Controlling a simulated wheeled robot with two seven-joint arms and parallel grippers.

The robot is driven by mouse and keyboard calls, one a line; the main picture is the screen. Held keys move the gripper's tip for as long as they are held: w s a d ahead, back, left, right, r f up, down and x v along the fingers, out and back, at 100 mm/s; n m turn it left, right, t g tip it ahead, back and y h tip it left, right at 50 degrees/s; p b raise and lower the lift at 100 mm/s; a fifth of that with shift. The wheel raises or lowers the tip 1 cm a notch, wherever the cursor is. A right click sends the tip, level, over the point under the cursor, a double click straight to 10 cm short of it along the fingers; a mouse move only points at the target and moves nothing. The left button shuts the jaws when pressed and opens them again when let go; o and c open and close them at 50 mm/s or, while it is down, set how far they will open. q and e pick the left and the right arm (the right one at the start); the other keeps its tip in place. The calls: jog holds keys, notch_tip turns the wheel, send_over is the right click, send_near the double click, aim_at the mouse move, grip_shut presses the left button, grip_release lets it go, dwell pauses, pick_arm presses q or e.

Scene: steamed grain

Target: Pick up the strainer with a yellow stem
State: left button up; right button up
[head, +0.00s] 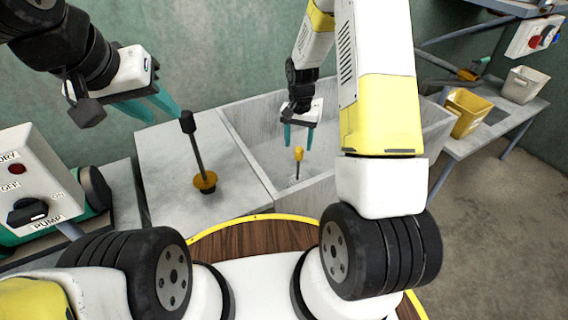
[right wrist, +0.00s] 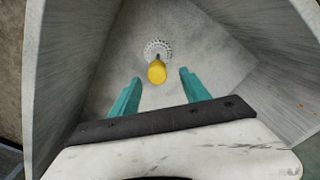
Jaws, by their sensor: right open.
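The strainer with a yellow stem (head: 299,155) stands upright on the floor of the grey sink (head: 240,135). In the right wrist view its yellow stem (right wrist: 157,72) is in front of the perforated metal strainer disc (right wrist: 157,46). My right gripper (head: 298,144) is open and empty, pointing down into the sink above the strainer. In the right wrist view the stem appears between the two teal fingers, touching neither. My left gripper (head: 164,116) is open at the upper left, its fingers close to the black handle of a plunger-like tool (head: 197,150).
The plunger-like tool stands on its yellow base on the grey counter left of the sink. The sink walls enclose my right gripper. A pump control box (head: 35,190) is at the left. A yellow bin (head: 468,112) and a pale bin (head: 523,84) stand on a right-hand table.

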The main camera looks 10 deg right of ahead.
aim_at(298, 159)
jog(key=f, duration=0.8)
jog(key=shift+s+d+f, duration=0.1)
jog(key=shift+s+f, duration=0.05)
jog(key=shift+s, duration=0.05)
grip_shut()
dwell(1.2)
